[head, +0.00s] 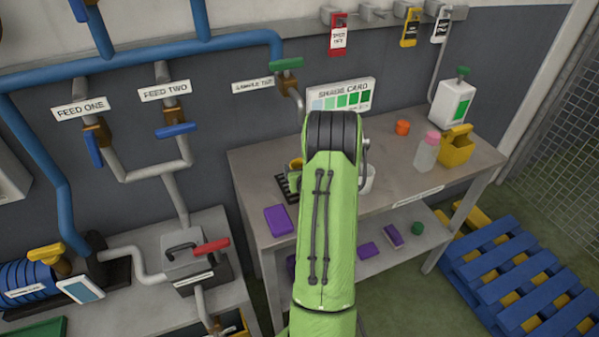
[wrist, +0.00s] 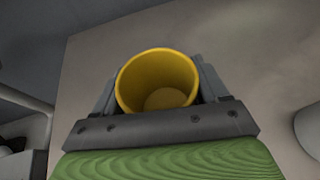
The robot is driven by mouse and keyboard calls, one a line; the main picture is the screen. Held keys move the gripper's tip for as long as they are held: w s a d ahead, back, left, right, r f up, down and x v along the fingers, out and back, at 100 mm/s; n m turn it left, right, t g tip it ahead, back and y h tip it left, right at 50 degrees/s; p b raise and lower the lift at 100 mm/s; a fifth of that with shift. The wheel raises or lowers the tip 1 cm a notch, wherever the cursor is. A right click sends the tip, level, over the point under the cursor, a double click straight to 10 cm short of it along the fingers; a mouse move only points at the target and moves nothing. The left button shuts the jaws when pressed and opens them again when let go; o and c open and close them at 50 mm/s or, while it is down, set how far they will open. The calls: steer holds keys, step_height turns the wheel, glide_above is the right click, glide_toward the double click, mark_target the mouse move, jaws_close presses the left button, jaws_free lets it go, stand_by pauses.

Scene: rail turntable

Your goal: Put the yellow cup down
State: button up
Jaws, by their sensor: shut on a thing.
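The yellow cup (wrist: 158,85) sits between the two fingers of my gripper (wrist: 160,88) in the wrist view, with its open mouth facing the camera and its inside looking empty. My gripper is shut on it. I cannot tell whether the cup touches the bench top.
Further right are an orange cup (head: 403,127), a pink-capped bottle (head: 426,152) and a yellow caddy (head: 456,148). Bare bench lies between.

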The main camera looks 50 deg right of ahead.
steer(key=shift+r, duration=0.1)
steer(key=o, duration=1)
steer(key=shift+o, duration=0.2)
